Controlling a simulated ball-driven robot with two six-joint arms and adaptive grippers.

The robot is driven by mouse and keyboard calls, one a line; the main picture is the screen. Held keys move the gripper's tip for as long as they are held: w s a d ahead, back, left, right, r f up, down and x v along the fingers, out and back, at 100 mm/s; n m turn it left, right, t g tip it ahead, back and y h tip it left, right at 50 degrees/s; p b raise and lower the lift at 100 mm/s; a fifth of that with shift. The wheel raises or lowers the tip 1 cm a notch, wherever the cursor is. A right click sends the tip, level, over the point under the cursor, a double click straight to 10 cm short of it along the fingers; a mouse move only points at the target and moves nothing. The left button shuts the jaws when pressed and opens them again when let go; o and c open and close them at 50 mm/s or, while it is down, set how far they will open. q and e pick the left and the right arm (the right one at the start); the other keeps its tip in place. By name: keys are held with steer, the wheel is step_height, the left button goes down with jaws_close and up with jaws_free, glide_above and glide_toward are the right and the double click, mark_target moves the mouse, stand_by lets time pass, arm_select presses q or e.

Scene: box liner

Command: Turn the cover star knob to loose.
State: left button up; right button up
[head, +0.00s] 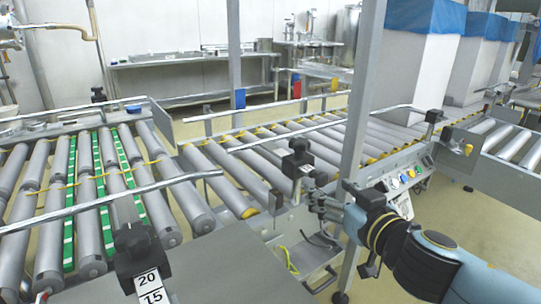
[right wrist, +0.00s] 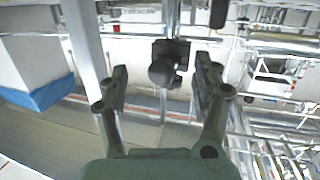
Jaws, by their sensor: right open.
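Several black clamp blocks with knobs sit along the conveyor rails, and I cannot tell by any label which is the cover star knob. The one nearest my right gripper is a black knob (head: 299,157) at the end of a silver guide rail. My right gripper (head: 316,202) is just below and to the right of it in the head view. In the right wrist view, a dark rounded knob (right wrist: 162,72) appears ahead between the spread fingers of my right gripper (right wrist: 162,85). The fingers hold nothing; contact is not visible. My left gripper is not in view.
Roller conveyors (head: 215,170) fill the left and middle. Another black clamp (head: 135,250) with a 20/15 scale is at front left. A control panel (head: 402,177) with coloured buttons is at right.

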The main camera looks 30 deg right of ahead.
steer(key=t, duration=0.2)
glide_toward(300, 141)
steer(key=w, duration=0.3)
steer(key=w+d+p, duration=0.1)
steer(key=w, duration=0.2)
steer(key=w+p, duration=0.1)
steer(key=w, duration=0.2)
steer(key=shift+d+r, duration=0.15)
steer(key=shift+r, duration=0.1)
steer(key=shift+w, duration=0.6)
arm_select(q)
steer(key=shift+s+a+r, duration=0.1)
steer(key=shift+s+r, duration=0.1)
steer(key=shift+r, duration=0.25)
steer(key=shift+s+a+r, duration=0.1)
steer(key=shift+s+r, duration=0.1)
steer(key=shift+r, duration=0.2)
arm_select(e)
steer(key=shift+f, duration=0.1)
steer(key=shift+c, duration=1)
steer(key=shift+d, duration=0.15)
steer(key=c, duration=1)
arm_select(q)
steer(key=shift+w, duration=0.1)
